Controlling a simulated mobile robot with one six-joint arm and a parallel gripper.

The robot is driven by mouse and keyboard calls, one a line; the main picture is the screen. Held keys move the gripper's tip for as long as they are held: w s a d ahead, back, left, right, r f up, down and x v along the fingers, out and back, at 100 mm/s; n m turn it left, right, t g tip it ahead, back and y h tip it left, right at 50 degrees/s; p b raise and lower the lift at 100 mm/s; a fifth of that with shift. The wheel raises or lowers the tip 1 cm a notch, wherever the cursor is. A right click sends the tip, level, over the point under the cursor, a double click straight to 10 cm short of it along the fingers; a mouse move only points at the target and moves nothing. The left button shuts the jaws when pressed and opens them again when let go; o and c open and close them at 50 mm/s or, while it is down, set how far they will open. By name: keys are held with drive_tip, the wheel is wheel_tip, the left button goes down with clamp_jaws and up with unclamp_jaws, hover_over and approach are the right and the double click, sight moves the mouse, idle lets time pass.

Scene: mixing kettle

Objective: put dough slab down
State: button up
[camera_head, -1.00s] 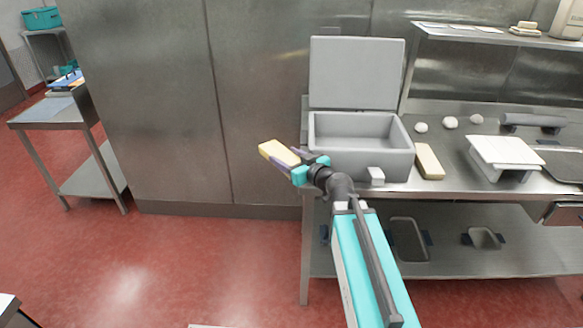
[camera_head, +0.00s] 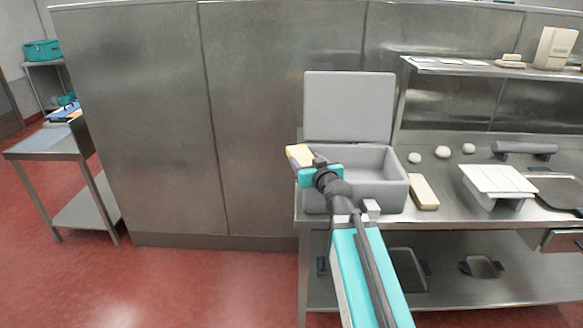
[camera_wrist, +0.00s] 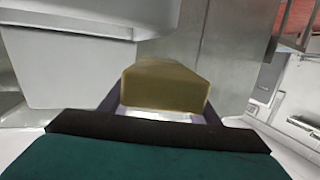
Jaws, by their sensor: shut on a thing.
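A pale yellow dough slab (camera_head: 299,155) is held at the end of my arm in the head view. In the wrist view the slab (camera_wrist: 165,86) sits between the two fingers of my gripper (camera_wrist: 163,112). In the head view my gripper (camera_head: 312,163) is shut on it, just at the left side of the open grey kettle box (camera_head: 390,192). The box's lid (camera_head: 349,106) stands upright behind it. A second pale slab (camera_head: 424,192) lies on the counter right of the box. My gripper hides part of the box's left side.
The steel counter (camera_head: 452,205) also bears several white dough balls (camera_head: 442,152), a white stand (camera_head: 497,184), a rolling pin (camera_head: 524,149) and a dark tray (camera_head: 560,192). A shelf (camera_head: 445,68) hangs above. A side table (camera_head: 45,142) stands at far left.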

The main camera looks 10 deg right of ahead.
drive_tip(key=d+r, duration=0.1)
drive_tip(key=d+r+m+h, duration=0.1)
drive_tip(key=d, duration=0.1)
drive_tip(key=d+r+h, duration=0.1)
drive_tip(key=d, duration=0.1)
drive_tip(key=shift+s+t, duration=0.3)
drive_tip(key=shift+s, duration=0.1)
drive_tip(key=shift+a, duration=0.15)
